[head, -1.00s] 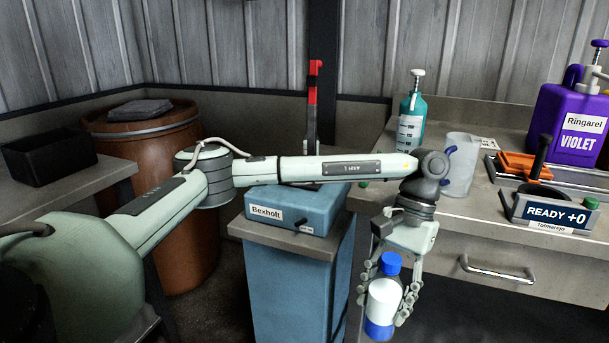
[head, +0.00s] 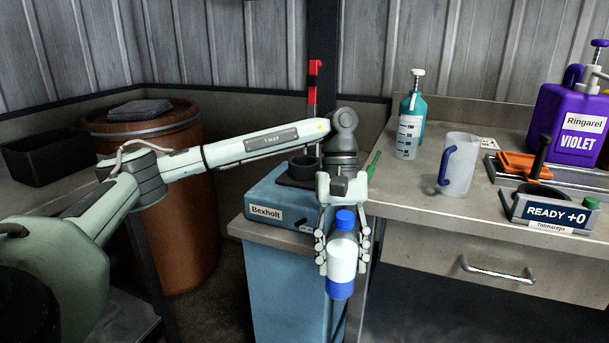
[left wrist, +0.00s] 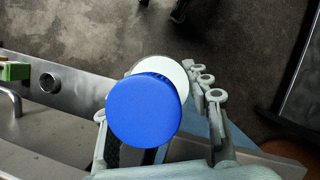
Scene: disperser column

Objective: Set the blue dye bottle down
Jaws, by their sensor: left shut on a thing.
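The blue dye bottle (head: 342,262) has a blue cap, a blank white label and a blue base. My left gripper (head: 342,250) is shut on it and holds it upright in the air, in front of the blue Bexholt machine and the bench's left end. In the left wrist view the bottle's blue cap (left wrist: 145,110) hides most of its body, and the fingers (left wrist: 165,120) stand on both sides of it. My right gripper shows in neither view.
The blue Bexholt machine (head: 283,200) stands behind the bottle. The grey bench (head: 420,195) carries a teal pump bottle (head: 409,130), a clear jug (head: 458,165), the READY +0 device (head: 550,212) and a violet jug (head: 567,125). Bare bench top shows in front of the clear jug.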

